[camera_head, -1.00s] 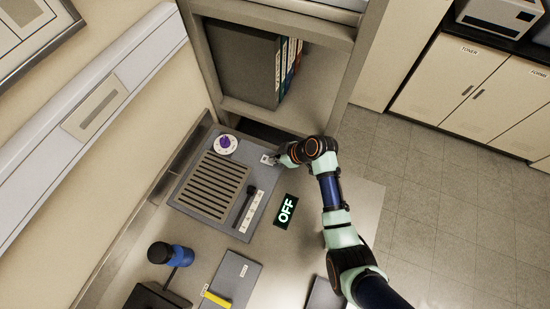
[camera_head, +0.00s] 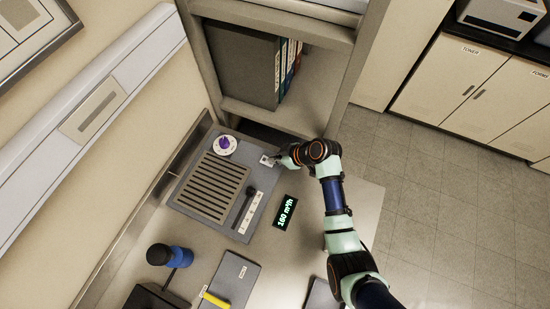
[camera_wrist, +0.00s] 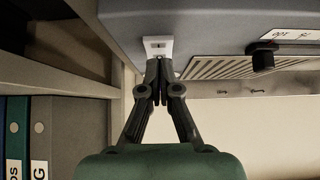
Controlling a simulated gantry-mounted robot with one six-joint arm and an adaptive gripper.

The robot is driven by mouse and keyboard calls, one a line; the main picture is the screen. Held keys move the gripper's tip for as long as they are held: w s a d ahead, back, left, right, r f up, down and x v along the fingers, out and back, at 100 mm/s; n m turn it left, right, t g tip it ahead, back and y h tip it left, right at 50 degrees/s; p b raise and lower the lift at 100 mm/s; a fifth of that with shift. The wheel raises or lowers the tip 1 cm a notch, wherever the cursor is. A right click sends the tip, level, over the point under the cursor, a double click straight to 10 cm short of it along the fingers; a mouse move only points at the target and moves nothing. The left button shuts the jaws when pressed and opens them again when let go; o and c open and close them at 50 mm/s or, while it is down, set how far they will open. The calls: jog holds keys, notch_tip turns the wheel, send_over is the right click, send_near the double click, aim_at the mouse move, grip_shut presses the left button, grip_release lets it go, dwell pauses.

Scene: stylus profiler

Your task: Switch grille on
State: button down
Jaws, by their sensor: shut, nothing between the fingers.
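The grille unit is a grey panel (camera_head: 182,198) on the bench with a slatted grille (camera_head: 212,187), a purple knob on a white dial (camera_head: 223,145), and a black slider lever (camera_head: 243,206) on a white scale. A small white switch plate (camera_head: 267,161) sits at its upper right corner; it also shows in the wrist view (camera_wrist: 158,47). My gripper (camera_head: 275,160) is shut and empty, its tips at the switch plate and hiding part of it. I cannot tell if they touch it. A black display (camera_head: 286,212) beside the panel reads "150 m³/h" in green.
A shelf with binders (camera_head: 286,72) stands just behind the panel. A blue-and-black object (camera_head: 170,254), a grey folder (camera_head: 232,278) and a yellow item (camera_head: 216,299) lie at the front of the bench. Bare bench shows right of the display.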

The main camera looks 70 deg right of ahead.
jog(key=p+v, duration=0.4)
jog(key=v, duration=0.9)
jog(key=shift+r, duration=0.2)
jog(key=shift+w, duration=0.2)
